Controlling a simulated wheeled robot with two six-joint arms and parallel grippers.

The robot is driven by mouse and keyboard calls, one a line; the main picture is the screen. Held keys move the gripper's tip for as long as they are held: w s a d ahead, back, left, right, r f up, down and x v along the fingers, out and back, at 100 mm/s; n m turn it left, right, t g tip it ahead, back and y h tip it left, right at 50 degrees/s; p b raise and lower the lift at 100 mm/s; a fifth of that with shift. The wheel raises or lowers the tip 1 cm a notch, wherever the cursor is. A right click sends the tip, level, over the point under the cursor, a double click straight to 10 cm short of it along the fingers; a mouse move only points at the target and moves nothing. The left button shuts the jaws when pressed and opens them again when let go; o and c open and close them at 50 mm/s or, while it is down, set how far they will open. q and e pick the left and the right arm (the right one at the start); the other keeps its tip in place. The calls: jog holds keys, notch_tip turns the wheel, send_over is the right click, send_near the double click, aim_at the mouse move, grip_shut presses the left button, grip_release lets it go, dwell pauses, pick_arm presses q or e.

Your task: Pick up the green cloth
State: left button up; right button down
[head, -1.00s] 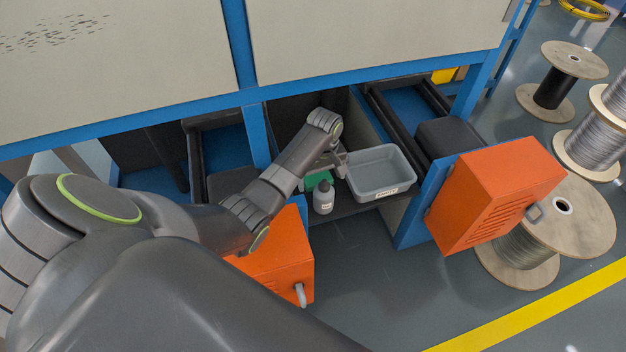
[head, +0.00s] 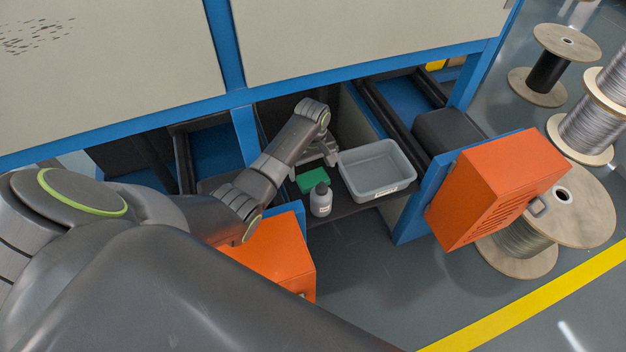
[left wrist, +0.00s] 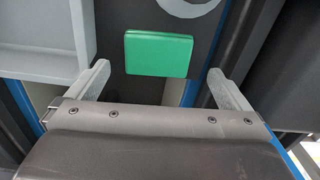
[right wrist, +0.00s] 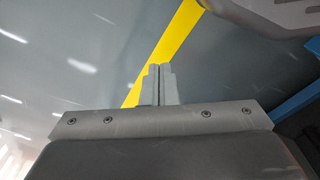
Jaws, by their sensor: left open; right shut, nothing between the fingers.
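The green cloth (head: 313,180) is a small folded block lying on a dark shelf, between my left gripper, a white bottle and a grey bin. In the left wrist view the cloth (left wrist: 158,53) lies ahead of the fingertips and between their lines, apart from both. My left gripper (head: 322,157) is open and empty, just behind the cloth in the head view; its two fingers (left wrist: 158,82) are spread wider than the cloth. My right gripper (right wrist: 161,70) is shut and empty, over the grey floor; it is not visible in the head view.
The grey bin (head: 347,182) stands right of the cloth and the white bottle (head: 320,204) right in front of it. Blue frame posts and orange cabinets (head: 497,192) flank the shelf opening. Cable spools (head: 541,240) stand on the floor at right.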

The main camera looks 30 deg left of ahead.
aim_at(313, 178)
pick_arm(q)
jog(key=shift+w+f+b, duration=0.1)
jog(key=shift+f+b, duration=0.95)
jog(key=shift+f, duration=1.45)
pick_arm(e)
jog(key=r, duration=0.3)
jog(key=a+r, duration=0.1)
jog(key=shift+w+a+r, duration=0.1)
jog(key=shift+w+r, duration=0.3)
pick_arm(q)
jog(key=c, duration=0.9)
jog(key=shift+r, duration=0.1)
pick_arm(e)
jog(key=shift+f, duration=0.1)
